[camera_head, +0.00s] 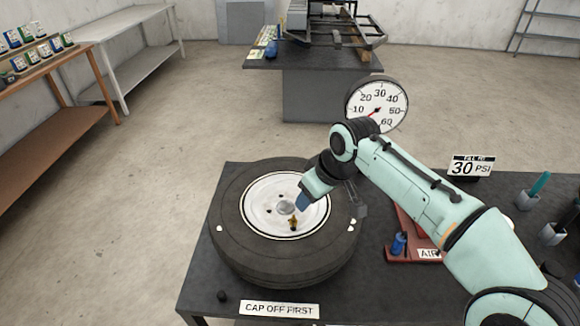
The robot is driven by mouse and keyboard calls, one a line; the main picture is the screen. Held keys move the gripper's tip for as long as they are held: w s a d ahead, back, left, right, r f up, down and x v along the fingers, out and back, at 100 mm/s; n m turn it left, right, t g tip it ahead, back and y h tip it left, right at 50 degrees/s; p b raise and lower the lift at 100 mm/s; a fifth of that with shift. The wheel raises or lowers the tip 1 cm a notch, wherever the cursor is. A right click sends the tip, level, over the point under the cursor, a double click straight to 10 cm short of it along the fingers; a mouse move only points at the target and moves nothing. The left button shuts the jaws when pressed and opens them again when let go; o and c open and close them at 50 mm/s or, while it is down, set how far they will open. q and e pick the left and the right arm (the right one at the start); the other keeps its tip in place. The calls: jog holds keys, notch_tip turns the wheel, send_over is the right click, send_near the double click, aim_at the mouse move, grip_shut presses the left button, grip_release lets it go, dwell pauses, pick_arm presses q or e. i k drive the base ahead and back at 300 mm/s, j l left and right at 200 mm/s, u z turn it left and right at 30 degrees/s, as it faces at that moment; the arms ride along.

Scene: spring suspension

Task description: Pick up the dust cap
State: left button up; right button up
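A small dark round piece (222,296), which looks like the dust cap, lies on the dark table near its front left corner, left of the "CAP OFF FIRST" label (279,310). A tire (240,255) on a white rim (258,215) lies flat on the table. A small brass-coloured valve stem (293,224) stands up at the rim's near side. My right gripper (302,203) is over the rim, just above and right of the stem, apart from the dark piece. Its fingers are too small to tell open from shut. My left gripper is not in view.
A pressure gauge (377,104) stands behind my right arm. A red stand (408,222) with a blue piece (398,244) and an "AIR" label is right of the tire. A "30 PSI" sign (470,167) and dark holders (553,233) stand further right.

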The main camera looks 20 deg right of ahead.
aim_at(221, 296)
jog(key=k, duration=1)
